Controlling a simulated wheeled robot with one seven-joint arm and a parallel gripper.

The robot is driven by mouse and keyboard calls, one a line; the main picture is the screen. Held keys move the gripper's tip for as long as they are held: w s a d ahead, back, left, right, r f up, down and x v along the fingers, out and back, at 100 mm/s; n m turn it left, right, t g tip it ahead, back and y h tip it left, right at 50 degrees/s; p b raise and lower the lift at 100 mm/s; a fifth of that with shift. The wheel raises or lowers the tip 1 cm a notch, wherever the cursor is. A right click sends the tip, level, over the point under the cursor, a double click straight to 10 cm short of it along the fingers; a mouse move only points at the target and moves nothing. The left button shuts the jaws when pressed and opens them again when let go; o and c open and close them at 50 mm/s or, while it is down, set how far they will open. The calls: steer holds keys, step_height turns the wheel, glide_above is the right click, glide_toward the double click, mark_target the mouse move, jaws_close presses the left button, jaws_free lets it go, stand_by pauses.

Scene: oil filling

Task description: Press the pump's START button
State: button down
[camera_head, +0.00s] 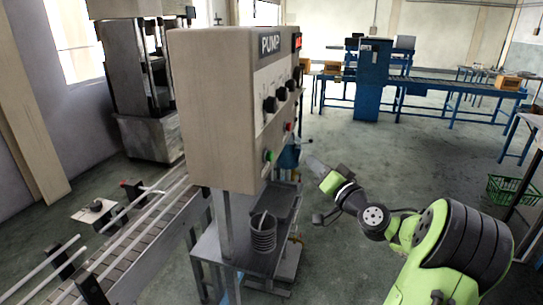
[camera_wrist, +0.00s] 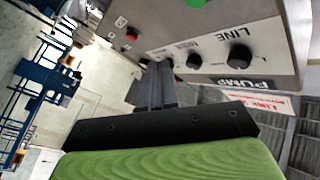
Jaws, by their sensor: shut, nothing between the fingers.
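The pump's control box (camera_head: 215,110) is a beige cabinet with a PUMP sign and a grey front panel facing right. A green button (camera_head: 268,156) sits low on the panel, with a red button (camera_head: 288,127) beyond it. No START label is readable.
Black knobs (camera_head: 270,104) stick out of the panel above the buttons. Below the box is a metal stand (camera_head: 222,245) holding a dark ribbed container (camera_head: 263,233). A roller conveyor (camera_head: 130,235) lies on the left. The floor right of the stand is open.

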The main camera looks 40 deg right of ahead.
mark_target(271, 156)
steer(key=w+a+p, duration=0.1)
steer(key=w+a, duration=0.3)
steer(key=w, duration=0.1)
steer(key=shift+w+a, duration=0.25)
steer(key=shift+w, duration=0.1)
stand_by(1.7)
steer(key=shift+w+a, duration=0.25)
steer(key=shift+w, duration=0.05)
steer(key=shift+w+a, duration=0.4)
steer(key=shift+w, duration=0.05)
stand_by(1.0)
steer(key=shift+s+d+b, duration=0.55)
steer(key=shift+s+d, duration=0.05)
steer(key=shift+s, duration=0.15)
